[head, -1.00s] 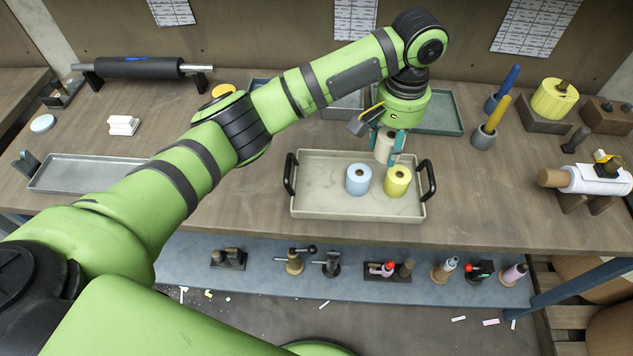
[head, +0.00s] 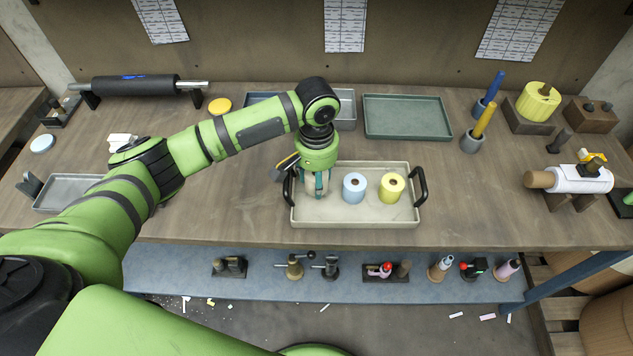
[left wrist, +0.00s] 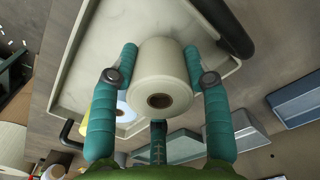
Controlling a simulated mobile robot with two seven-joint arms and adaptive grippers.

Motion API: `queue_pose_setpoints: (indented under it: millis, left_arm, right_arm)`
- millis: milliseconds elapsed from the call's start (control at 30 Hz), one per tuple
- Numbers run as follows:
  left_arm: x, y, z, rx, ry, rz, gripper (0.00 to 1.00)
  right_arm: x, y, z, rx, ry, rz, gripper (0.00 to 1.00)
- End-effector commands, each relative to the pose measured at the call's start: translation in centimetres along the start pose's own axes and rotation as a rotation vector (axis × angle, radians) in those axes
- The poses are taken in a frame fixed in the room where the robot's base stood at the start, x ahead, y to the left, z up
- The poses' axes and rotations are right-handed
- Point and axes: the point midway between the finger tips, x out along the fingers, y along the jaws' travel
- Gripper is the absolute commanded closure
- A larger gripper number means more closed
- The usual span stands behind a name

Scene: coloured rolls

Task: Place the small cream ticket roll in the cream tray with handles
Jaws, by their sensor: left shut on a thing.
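The cream tray with handles (head: 345,213) stands near the table's front edge, with a dark handle at each end. My left gripper (head: 320,190) is over the left part of the tray, pointing down. It is shut on the small cream ticket roll (left wrist: 165,65), which sits between the two teal fingers in the left wrist view. In the head view the roll (head: 309,181) is partly hidden by the gripper. I cannot tell whether it touches the tray floor. My right gripper is not in view.
A light blue roll (head: 354,188) and a yellow roll (head: 391,187) stand upright in the tray, right of my gripper. A green-grey tray (head: 408,117) lies behind. Blue and yellow rods in grey holders (head: 473,141) stand at right.

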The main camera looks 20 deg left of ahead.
Motion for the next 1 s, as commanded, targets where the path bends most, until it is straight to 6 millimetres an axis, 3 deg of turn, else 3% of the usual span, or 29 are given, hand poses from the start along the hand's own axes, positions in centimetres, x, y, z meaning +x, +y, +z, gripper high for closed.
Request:
queue_pose_setpoints:
  millis: [200, 600, 633, 667, 1000]
  left_arm:
    - [2.8, 0.0, 0.1, -0.001, -0.002, -0.002, 0.86]
    - [3.3, 0.0, 0.0, 0.0, 0.0, -0.001, 0.86]
    - [3.3, 0.0, 0.0, 0.0, 0.0, -0.002, 0.4]
    - [3.3, 0.0, 0.0, 0.0, 0.0, -0.002, 0.28]
    - [3.2, 0.0, 0.0, 0.0, 0.0, -0.002, 0.28]
  right_arm:
    - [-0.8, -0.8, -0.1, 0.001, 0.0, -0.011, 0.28]
    - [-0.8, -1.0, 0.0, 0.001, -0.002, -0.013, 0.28]
    - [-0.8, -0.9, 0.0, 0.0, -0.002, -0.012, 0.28]
    - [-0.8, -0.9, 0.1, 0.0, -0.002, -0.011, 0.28]
    - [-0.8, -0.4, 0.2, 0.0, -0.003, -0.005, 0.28]
